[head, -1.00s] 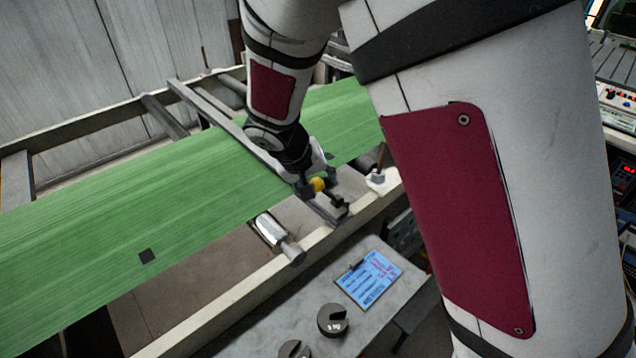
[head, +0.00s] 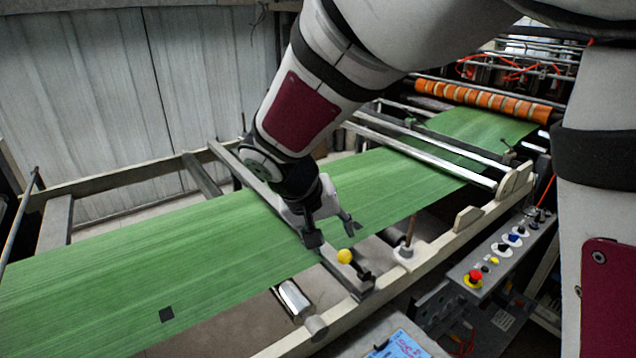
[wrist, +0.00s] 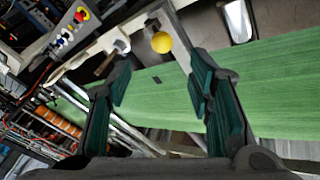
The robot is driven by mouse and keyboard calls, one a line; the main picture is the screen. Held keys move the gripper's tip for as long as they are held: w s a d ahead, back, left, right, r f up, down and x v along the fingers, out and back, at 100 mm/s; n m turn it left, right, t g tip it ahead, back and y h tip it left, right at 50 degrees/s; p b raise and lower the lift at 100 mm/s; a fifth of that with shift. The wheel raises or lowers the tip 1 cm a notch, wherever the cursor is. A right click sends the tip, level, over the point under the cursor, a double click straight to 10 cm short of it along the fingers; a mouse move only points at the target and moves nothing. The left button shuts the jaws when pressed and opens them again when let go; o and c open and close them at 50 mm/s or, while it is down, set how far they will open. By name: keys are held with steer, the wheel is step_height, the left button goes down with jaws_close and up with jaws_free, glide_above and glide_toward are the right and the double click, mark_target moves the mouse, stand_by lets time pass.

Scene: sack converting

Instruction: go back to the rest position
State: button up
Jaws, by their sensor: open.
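My gripper (head: 333,232) is open and empty in the head view. It hangs above the green sheet web (head: 130,262), near the web's front edge. A small yellow ball knob (head: 345,256) on a dark lever stands just in front of the fingers and apart from them. In the wrist view my two teal-padded fingers (wrist: 160,95) are spread wide with nothing between the pads. The yellow knob (wrist: 161,42) shows beyond the fingertips there, and the green web (wrist: 280,90) runs behind the right finger.
A cream frame rail (head: 440,240) runs along the web's front side. A control box (head: 495,250) with a red button stands at the right. Orange rollers (head: 490,100) lie at the back right. A blue sheet (head: 400,346) lies at the bottom. A grey wall (head: 130,100) stands behind.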

steer(key=s+d+r+y, duration=0.1)
steer(key=s+d+r, duration=0.2)
steer(key=s+d, duration=0.2)
steer(key=s+d+r+t+y, duration=0.1)
steer(key=s+d+r, duration=0.3)
steer(key=s, duration=0.5)
steer(key=s+d+r+y, duration=0.2)
steer(key=s+d+r, duration=0.2)
steer(key=s+d, duration=0.2)
steer(key=shift+s+r, duration=0.2)
steer(key=shift+s, duration=0.75)
